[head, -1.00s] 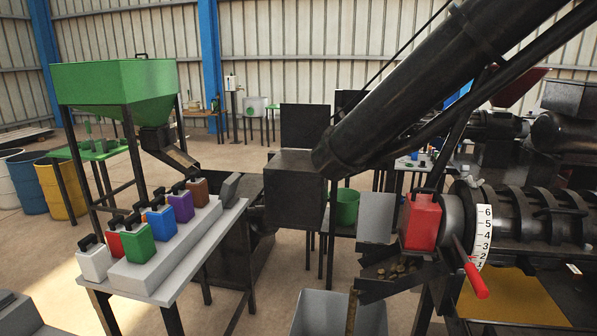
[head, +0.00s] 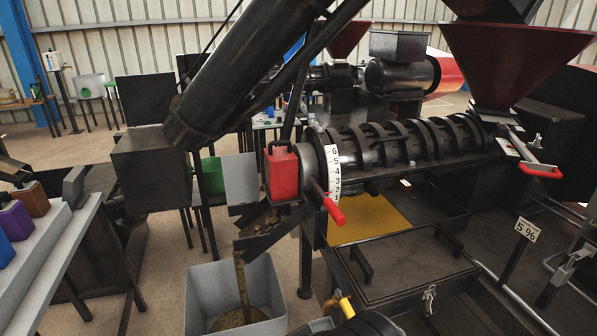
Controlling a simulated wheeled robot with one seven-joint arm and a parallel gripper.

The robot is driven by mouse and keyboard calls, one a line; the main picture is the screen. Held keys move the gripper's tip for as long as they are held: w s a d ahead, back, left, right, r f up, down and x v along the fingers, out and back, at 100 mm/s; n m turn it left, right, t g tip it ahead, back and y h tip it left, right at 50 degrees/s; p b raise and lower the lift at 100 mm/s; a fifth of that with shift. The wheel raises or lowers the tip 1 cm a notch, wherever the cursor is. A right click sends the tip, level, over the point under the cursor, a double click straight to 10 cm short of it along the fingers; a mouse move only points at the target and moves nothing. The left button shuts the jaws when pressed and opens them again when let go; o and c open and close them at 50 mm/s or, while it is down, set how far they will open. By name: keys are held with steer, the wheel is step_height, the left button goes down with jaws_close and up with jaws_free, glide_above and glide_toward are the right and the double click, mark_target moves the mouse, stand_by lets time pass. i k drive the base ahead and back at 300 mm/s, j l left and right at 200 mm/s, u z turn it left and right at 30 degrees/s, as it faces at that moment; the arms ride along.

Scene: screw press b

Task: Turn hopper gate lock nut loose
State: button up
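The dark red hopper (head: 515,55) stands at the upper right, above the right end of the black ribbed press barrel (head: 410,140). Under its outlet is a flat gate slide (head: 518,147) with a red handle (head: 541,172) at its near end. A small silver piece (head: 537,141) stands up beside the slide and looks like the lock nut. It is too small to tell how tight it is. My gripper is not recognisable in the head view.
A red block (head: 283,172), a numbered dial (head: 334,172) and a red-handled lever (head: 332,209) are at the barrel's left end. A grey bin (head: 205,292) stands below. A "5 %" sign (head: 527,230) and metal rails are at the lower right.

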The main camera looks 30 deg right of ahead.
mark_target(536, 141)
steer(key=z, duration=2.5)
